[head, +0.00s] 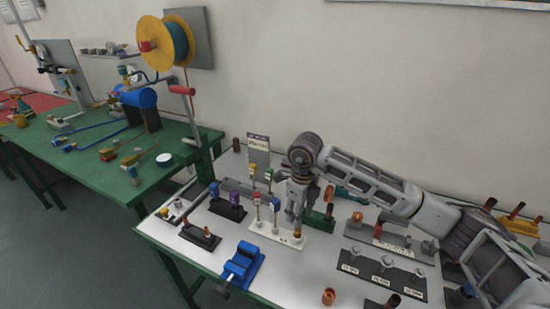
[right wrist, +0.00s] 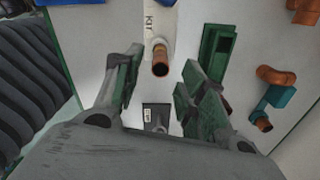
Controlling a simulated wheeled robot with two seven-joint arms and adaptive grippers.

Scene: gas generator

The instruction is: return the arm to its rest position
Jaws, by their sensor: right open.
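My right arm reaches in from the right over the white table. My right gripper (head: 294,212) points down above the table, next to a white strip that carries upright parts (head: 270,236). In the right wrist view my right gripper (right wrist: 152,88) has its two fingers spread apart with nothing held between them. A copper pipe end (right wrist: 160,62) on the white strip shows beyond the fingertips, apart from them. My left gripper is not in view.
A blue vise (head: 243,262) stands at the table's front. A black labelled rack (head: 383,273) and a loose copper fitting (head: 329,296) lie to the right. A green bench (head: 95,170) with a yellow reel (head: 165,43) above it is at the left.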

